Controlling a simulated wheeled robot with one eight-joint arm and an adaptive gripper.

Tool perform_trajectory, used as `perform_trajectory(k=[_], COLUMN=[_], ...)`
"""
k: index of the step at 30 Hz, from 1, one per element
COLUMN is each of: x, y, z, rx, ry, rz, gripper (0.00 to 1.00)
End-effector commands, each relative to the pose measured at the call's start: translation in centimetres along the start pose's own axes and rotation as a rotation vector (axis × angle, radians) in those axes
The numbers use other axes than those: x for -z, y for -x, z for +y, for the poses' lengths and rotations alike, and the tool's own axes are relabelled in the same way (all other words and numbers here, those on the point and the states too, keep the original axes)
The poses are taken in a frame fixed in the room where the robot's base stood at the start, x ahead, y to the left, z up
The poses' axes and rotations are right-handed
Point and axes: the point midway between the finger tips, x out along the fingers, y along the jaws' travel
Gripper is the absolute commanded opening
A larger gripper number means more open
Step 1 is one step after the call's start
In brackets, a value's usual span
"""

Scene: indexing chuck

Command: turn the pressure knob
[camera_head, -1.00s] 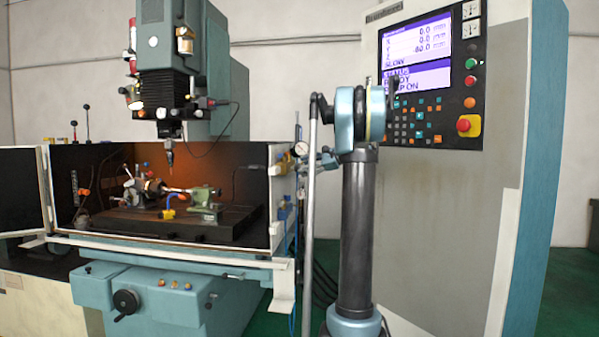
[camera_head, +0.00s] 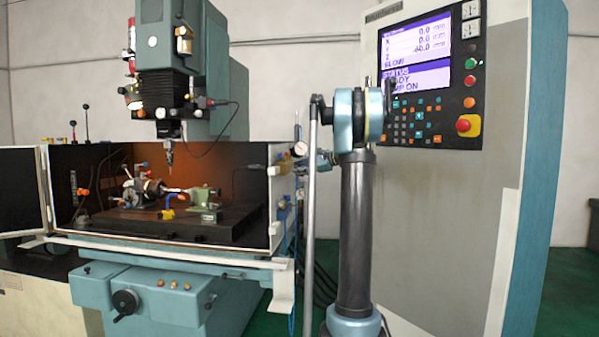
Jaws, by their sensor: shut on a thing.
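A round white pressure gauge (camera_head: 300,149) is on the right outer side of the machine's enclosure. The pressure knob is beside it, small and mostly hidden by my arm, so its shape and angle cannot be made out. My gripper (camera_head: 312,162) shows only as a small dark shape just right of the gauge, shut at the knob. Its fingertips are too small and covered to see clearly. My teal wrist part (camera_head: 326,157) is right behind it, and my arm's teal elbow and dark upright link stand in front.
The machine's open enclosure (camera_head: 263,226) holds a chuck (camera_head: 136,193) and a green tailstock (camera_head: 206,197). A tall control cabinet (camera_head: 455,215) with a screen and buttons stands close on the right. Hoses hang below the gauge.

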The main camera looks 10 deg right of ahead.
Motion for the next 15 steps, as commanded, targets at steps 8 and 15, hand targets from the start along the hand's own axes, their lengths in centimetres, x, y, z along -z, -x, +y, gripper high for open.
perform_trajectory(k=[8,15], x=[-0.05,-0.06], y=[-0.04,-0.05], z=[-0.11,-0.1], rx=[0.026,0.026], ry=[0.052,0.051], rz=[-0.002,-0.003], gripper=[0.07,0.51])
